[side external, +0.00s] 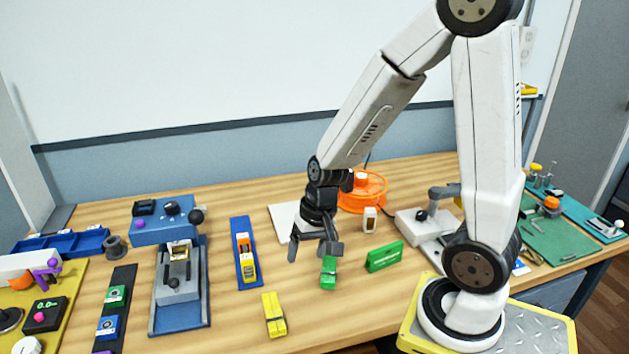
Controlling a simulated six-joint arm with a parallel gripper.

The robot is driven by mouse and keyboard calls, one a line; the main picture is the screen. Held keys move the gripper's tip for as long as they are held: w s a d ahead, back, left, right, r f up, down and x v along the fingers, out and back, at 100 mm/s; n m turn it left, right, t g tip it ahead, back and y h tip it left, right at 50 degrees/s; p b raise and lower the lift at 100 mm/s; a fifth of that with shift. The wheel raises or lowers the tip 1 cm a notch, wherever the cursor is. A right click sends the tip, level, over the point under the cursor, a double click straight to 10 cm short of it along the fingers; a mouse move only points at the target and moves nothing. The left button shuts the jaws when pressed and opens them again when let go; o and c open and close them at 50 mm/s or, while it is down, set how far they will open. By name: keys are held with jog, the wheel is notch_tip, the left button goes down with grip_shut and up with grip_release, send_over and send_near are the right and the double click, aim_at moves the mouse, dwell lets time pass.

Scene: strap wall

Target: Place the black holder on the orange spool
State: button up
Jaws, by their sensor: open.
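An orange round piece (374,191), which looks like the orange spool, sits on the table behind my gripper, and my wrist partly hides its left side. I cannot make out for certain which thing is the black holder. A small dark flanged piece (115,247) stands on the left of the table, far from my gripper. My gripper (314,249) is open and points down over the middle of the table, with nothing seen between its fingers. It is in front of and left of the orange piece.
A green block (328,273) is just below my gripper's right finger. A green box (385,256), a yellow block (274,314) and a blue tray (246,252) stand nearby. A blue-grey fixture (180,285) is farther left. Bare wood shows between them.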

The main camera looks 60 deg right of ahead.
jog(key=a+n, duration=0.1)
jog(key=n, duration=0.1)
jog(key=r+n+h, duration=0.1)
jog(key=n, duration=0.1)
jog(key=s+a+n, duration=0.1)
jog(key=n, duration=0.2)
jog(key=shift+a+r+t+h, duration=0.3)
jog(key=shift+r+t+h, duration=0.05)
jog(key=shift+t+h, duration=0.05)
